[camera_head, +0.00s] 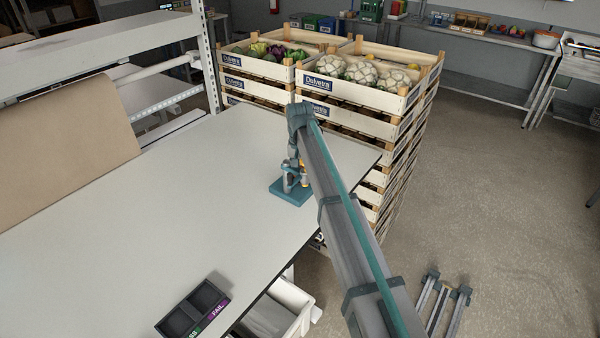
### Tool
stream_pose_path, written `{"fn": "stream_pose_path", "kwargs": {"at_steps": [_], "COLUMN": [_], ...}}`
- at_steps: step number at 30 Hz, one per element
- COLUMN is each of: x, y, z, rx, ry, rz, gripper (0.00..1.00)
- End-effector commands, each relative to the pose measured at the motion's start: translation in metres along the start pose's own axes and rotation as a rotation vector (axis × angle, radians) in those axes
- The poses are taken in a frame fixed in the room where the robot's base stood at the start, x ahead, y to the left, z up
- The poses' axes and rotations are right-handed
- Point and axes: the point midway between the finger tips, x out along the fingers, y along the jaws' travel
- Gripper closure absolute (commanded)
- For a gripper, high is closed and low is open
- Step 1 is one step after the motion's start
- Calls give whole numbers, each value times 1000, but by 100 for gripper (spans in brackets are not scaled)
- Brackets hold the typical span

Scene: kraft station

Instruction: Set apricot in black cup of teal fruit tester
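The teal fruit tester (287,193) stands on the white table near its right edge, with a flat teal base and a small upright frame. My arm reaches over the table from the lower right, and my gripper (300,164) points down at the tester. A small orange patch, likely the apricot (304,181), shows at the tester's right side beside my arm. The arm partly covers it, so I cannot tell whether it is held or rests in the cup. The black cup cannot be made out. The gripper's fingers are too small and covered to read.
A black two-compartment tray (193,309) marked FAIL lies at the table's front edge. Stacked wooden crates (361,92) of vegetables stand behind the table. A brown paper roll (62,143) is at left. The middle of the table (150,225) is clear.

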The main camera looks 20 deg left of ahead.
Motion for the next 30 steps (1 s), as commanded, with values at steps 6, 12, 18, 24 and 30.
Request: {"fn": "stream_pose_path", "kwargs": {"at_steps": [6,12,18,24,30], "x": [2,2,2,-1,-12], "y": [0,0,0,0,0], "z": [1,1,1,1,0], "rx": [0,-1,0,0,0], "ry": [-4,-4,-3,-2,-2], "rz": [2,2,1,1,1], "gripper": [91,22,21,21,21]}}
